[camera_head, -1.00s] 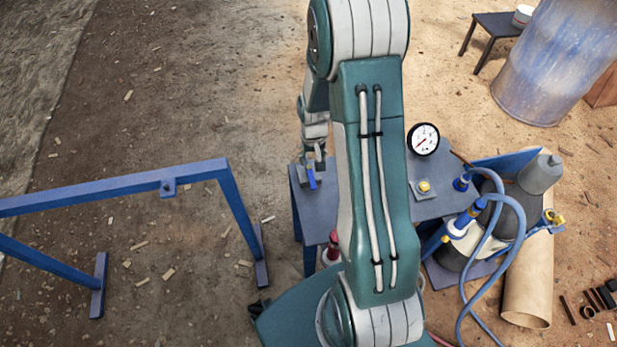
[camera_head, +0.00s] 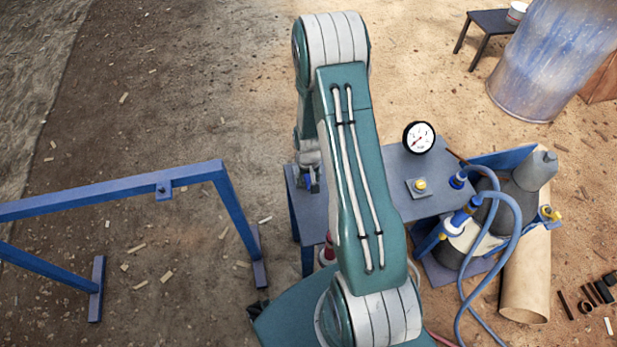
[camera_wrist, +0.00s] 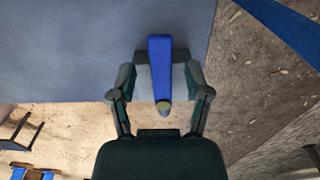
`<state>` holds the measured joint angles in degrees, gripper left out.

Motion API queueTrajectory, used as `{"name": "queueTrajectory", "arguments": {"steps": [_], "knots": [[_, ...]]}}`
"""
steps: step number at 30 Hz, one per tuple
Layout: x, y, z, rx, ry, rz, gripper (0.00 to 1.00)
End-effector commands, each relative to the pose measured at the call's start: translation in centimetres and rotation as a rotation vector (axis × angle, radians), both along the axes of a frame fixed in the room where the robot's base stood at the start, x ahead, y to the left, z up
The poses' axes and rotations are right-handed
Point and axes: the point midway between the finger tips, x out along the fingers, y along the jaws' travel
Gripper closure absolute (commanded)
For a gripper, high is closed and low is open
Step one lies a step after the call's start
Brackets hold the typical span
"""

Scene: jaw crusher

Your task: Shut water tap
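The water tap's blue lever (camera_wrist: 160,62) points up the picture in the wrist view, over a grey block at the table's edge. It ends in a yellowish round tip at its lower end. My gripper (camera_wrist: 161,82) is open, with one finger on each side of the lever and block. I cannot tell whether the fingers touch them. In the head view my gripper (camera_head: 309,181) is at the left edge of the table, and a bit of the blue lever shows there; my arm hides part of that area.
The grey table (camera_head: 405,175) bears a pressure gauge (camera_head: 419,137) and a yellow button box (camera_head: 419,186). Blue hoses (camera_head: 519,222) and a grey machine (camera_head: 527,185) stand at right. A blue frame (camera_head: 110,192) stands at left, with open ground between it and the table.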

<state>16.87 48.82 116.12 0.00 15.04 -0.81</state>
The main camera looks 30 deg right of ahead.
Motion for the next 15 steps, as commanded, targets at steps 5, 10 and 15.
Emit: {"name": "queueTrajectory", "arguments": {"steps": [5,10,15], "knots": [[0.0,0.01,0.02,0.0,0.0,0.0,1.0],[0.01,0.03,-0.01,0.0,0.001,0.001,1.0],[0.0,-0.04,-0.05,0.0,0.001,0.014,1.0]]}}
